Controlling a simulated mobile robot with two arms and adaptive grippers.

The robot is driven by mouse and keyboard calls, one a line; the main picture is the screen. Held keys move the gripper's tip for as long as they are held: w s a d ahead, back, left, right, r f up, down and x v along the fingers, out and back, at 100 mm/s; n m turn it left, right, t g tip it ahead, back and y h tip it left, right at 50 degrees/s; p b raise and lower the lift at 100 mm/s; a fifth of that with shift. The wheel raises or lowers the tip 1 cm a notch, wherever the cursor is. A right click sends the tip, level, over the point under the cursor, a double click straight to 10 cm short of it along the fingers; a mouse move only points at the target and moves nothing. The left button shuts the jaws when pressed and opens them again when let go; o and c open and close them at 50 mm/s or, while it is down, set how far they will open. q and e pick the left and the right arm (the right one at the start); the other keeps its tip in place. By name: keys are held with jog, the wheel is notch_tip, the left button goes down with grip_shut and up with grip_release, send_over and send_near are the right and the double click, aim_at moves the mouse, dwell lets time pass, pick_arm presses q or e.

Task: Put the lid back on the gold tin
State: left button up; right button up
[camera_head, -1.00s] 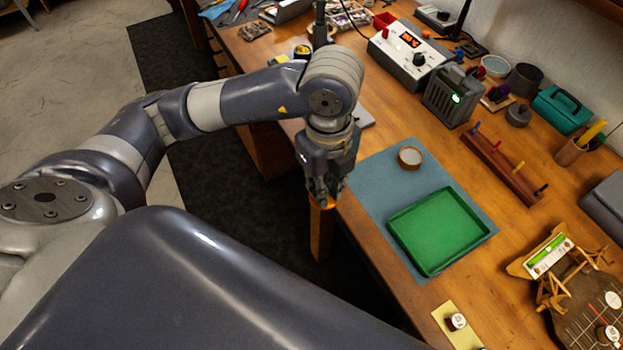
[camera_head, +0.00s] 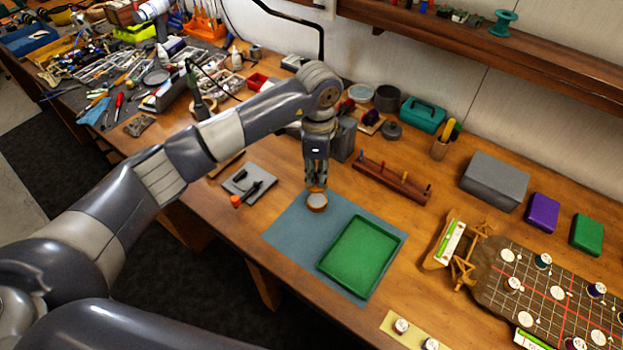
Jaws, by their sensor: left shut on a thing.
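The gold tin (camera_head: 316,203) stands upright on the blue-grey mat (camera_head: 288,232), left of the green tray. It is small and round, with a pale top and a brownish-gold side. My left gripper (camera_head: 316,184) points down right above the tin. It is shut on a small gold-orange piece, apparently the lid (camera_head: 316,189), seen at its fingertips. The fingers hide most of the lid. I cannot tell whether the lid touches the tin. My right gripper is not in view.
The green tray (camera_head: 361,257) lies on the mat close to the tin. A wooden peg rack (camera_head: 392,183) stands behind. A grey pad with a dark tool (camera_head: 249,184) lies to the left. The bare table front is clear.

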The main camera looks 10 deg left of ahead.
pick_arm(q)
jog(key=shift+w+d+f, duration=0.1)
jog(key=shift+w+f, duration=0.05)
jog(key=shift+w, duration=0.05)
notch_tip(320, 180, down, 5)
jog(key=b, duration=0.3)
jog(key=shift+b, duration=0.4)
jog(key=shift+f+b, duration=0.35)
jog(key=shift+f, duration=0.2)
dwell(0.5)
jog(key=shift+f, duration=0.1)
dwell(0.5)
dwell(0.8)
jog(key=o, duration=1.3)
